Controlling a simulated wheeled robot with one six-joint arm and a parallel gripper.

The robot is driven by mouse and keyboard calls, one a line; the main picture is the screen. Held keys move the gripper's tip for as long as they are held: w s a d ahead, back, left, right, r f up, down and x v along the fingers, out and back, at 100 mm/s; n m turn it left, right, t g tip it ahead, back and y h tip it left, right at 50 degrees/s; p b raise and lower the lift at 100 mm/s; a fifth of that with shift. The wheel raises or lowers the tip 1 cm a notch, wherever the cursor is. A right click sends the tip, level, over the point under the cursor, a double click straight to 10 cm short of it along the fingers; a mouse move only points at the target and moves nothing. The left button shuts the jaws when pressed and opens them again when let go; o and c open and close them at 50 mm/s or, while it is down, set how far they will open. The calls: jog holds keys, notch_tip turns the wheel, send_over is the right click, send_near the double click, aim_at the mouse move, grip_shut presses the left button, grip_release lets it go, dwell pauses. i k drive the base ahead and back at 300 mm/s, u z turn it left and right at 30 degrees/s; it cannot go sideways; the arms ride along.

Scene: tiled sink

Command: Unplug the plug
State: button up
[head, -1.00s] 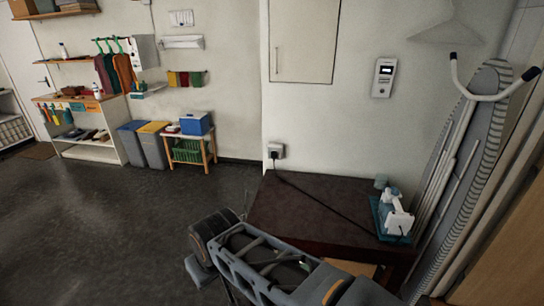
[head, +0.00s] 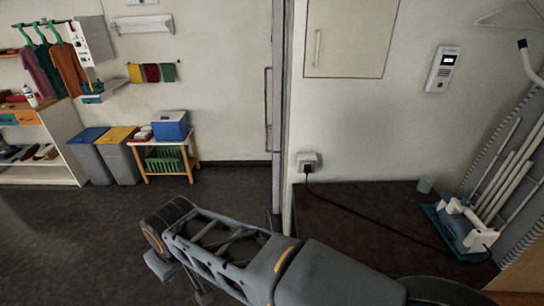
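A dark plug (head: 308,168) sits in the white wall socket (head: 314,159), low on the wall just above the back left corner of the dark table (head: 350,225). Its black cord (head: 365,217) runs from the plug to the right across the table toward a white appliance (head: 466,226) on a teal tray (head: 440,232). My arm crosses the bottom of the head view, in front of the table and below the socket. The gripper itself cannot be made out in this view.
White poles and an ironing board lean at the right. A wall edge (head: 281,120) stands left of the socket. Bins (head: 105,155) and a small wooden stand (head: 165,160) are farther back; open floor lies at left.

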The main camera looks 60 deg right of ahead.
aim_at(307, 168)
jog(key=i, duration=1.8)
jog(key=z, duration=3.3)
jog(key=i, duration=0.5)
